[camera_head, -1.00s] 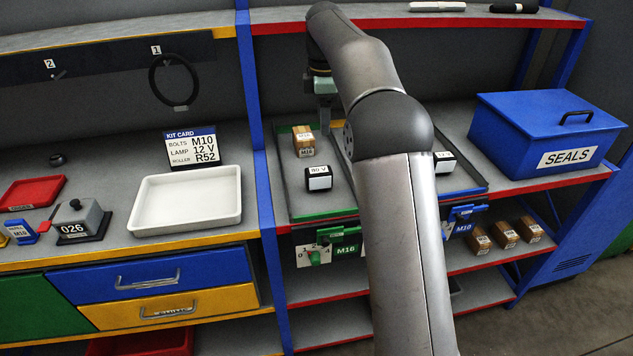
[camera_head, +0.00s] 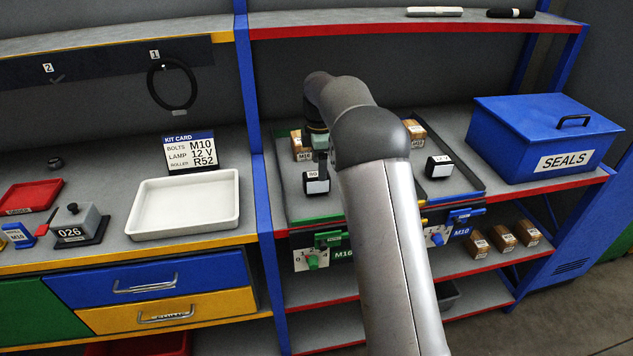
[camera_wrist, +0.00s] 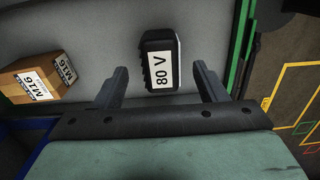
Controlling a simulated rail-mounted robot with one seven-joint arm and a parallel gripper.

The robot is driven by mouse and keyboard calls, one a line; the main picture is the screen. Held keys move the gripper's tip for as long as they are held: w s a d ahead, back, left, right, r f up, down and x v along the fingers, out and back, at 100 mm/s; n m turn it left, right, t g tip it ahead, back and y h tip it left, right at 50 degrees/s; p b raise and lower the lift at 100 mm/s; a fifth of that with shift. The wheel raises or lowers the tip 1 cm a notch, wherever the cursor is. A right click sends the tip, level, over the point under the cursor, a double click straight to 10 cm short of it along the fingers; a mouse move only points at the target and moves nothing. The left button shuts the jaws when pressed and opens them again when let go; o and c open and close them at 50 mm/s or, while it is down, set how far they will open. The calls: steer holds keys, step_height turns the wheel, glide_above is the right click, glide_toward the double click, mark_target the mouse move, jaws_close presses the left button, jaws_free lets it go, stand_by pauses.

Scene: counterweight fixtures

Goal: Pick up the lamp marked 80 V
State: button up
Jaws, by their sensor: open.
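The lamp marked 80 V (camera_wrist: 161,62) is a small black block with a white label, lying in the left tray with the green front edge. In the head view the lamp (camera_head: 316,182) is partly covered by my gripper (camera_head: 321,158). In the wrist view my gripper (camera_wrist: 160,88) is open, with one finger on each side of the lamp's near end. The fingers look apart from the lamp; their height above it is hard to tell. A wooden-coloured block marked M16 (camera_wrist: 38,80) lies to the left in the same tray.
A second black block (camera_head: 439,167) and a brown box (camera_head: 414,131) are in the right tray. A blue SEALS box (camera_head: 545,138) stands farther right. A white tray (camera_head: 183,204) and a kit card (camera_head: 190,151) are to the left. The green tray wall (camera_wrist: 242,50) runs close by my right finger.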

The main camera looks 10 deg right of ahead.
mark_target(316, 174)
steer(key=f, duration=0.2)
steer(key=f+p, duration=0.1)
steer(key=shift+a+f, duration=0.35)
steer(key=shift+a, duration=0.05)
steer(key=shift+f, duration=0.5)
steer(key=c, duration=1.2)
steer(key=shift+r, duration=0.1)
